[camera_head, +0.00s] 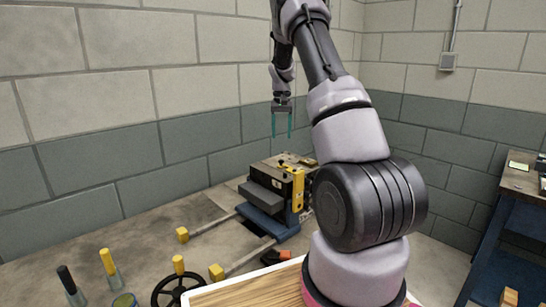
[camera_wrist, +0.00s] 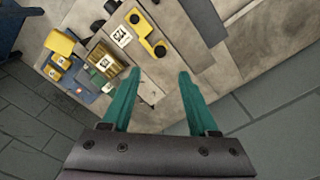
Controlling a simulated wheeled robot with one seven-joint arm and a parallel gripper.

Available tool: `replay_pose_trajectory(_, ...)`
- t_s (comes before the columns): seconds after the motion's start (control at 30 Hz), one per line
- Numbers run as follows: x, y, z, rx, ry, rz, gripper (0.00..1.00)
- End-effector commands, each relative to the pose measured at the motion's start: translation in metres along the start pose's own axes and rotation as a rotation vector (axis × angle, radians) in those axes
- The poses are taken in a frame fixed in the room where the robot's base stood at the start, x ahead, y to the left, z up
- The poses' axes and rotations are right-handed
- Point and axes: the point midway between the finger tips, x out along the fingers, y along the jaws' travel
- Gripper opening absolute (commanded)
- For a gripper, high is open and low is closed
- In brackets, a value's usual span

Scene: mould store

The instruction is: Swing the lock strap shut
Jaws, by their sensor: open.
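The lock strap looks to be the yellow bar with dark round spots at its ends (camera_wrist: 146,34), lying on the mould's side in the wrist view. In the head view a yellow piece (camera_head: 298,186) shows on the right face of the dark mould block (camera_head: 262,199); whether it bridges both mould halves I cannot tell. My gripper (camera_head: 282,135) hangs above and behind the mould with teal fingers pointing down. In the wrist view my gripper (camera_wrist: 159,74) is open and empty, apart from the strap, which lies beyond the fingertips.
The mould stands on a blue base (camera_head: 270,226) with yellow-ended bars reaching left. Block walls stand behind; a blue bench (camera_head: 505,225) is at right.

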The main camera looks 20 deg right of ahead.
Motion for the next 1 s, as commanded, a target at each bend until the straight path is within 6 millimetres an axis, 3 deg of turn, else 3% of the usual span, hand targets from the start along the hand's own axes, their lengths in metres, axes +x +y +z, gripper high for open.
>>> replay_pose_trajectory(0.6,0.096,0.000,0.001,0.001,-0.001,0.000,0.60)
replay_pose_trajectory(1.0,0.105,0.000,0.000,0.001,0.000,-0.001,0.60)
